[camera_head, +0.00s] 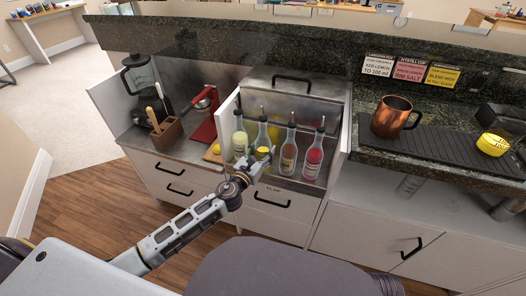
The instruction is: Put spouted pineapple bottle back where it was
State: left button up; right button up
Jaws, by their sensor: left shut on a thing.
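Several spouted bottles stand in a row in the steel well of the bar counter in the head view. The leftmost holds pale yellow liquid (240,142). Beside it is a bottle with bright yellow contents (262,136), which I take for the pineapple bottle. My right gripper is out of view.
A red citrus press (203,121), a wooden utensil holder (168,130) and a blender (139,82) are at left. Neighbouring bottles stand close on both sides.

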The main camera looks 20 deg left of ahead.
pick_arm(q)
jog(key=o, duration=1.4)
jog(key=shift+r, duration=0.1)
jog(key=s+a, duration=0.2)
jog(key=s, duration=0.9)
jog(key=shift+s+a, duration=0.15)
jog(key=shift+s, duration=0.25)
